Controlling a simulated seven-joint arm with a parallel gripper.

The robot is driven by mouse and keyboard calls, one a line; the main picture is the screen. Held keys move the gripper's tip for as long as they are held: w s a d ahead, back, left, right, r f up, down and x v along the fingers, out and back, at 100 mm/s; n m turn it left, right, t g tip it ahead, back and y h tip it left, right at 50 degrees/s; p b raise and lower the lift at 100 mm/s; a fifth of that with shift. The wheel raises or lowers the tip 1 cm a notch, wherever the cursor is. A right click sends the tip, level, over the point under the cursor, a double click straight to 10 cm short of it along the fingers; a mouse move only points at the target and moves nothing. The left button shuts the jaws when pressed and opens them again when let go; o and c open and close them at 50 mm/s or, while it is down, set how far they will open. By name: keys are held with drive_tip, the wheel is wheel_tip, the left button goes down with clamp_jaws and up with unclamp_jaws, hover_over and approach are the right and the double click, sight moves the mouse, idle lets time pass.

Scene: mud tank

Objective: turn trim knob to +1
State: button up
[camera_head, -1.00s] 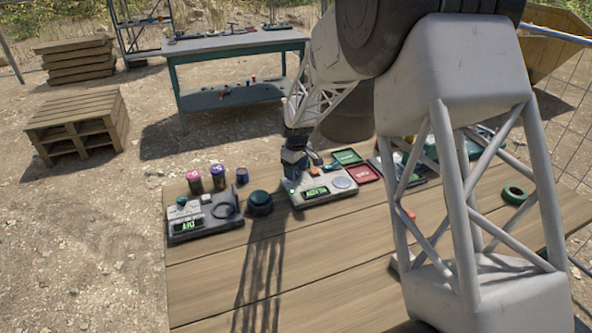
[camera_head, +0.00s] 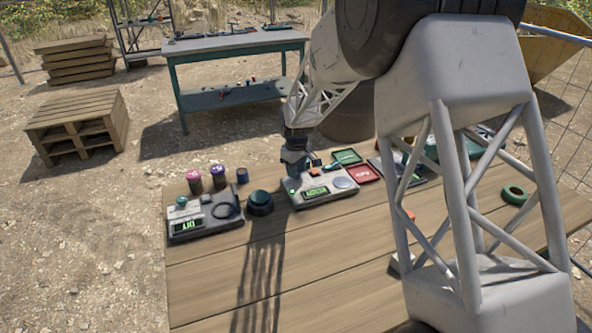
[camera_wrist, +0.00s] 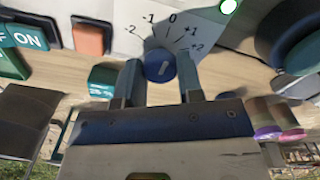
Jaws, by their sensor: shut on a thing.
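The trim knob (camera_wrist: 166,72) is a small blue round knob with a pale mark on top, in the wrist view. The mark leans up and right, roughly toward +1; its exact alignment is hard to tell. A printed dial (camera_wrist: 172,30) fans around the knob, with labels from -2 to +2. My gripper (camera_wrist: 160,70) is shut on the knob, one finger on each side. In the head view my gripper (camera_head: 293,160) points down at the back left of the light grey console (camera_head: 328,203) and hides the knob. The console's green display (camera_head: 316,192) is lit but too small to read.
A dark round button (camera_head: 260,202) and a second console (camera_head: 205,220) stand left of the gripper. Several small jars (camera_head: 218,177) stand behind them. Red (camera_head: 363,174) and green (camera_head: 347,156) trays lie to the right. The wooden table's front is mostly clear.

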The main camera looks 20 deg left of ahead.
drive_tip(key=shift+m, duration=2.6)
drive_tip(key=o, duration=0.9)
drive_tip(key=shift+r, duration=0.1)
drive_tip(key=shift+r, duration=3.85)
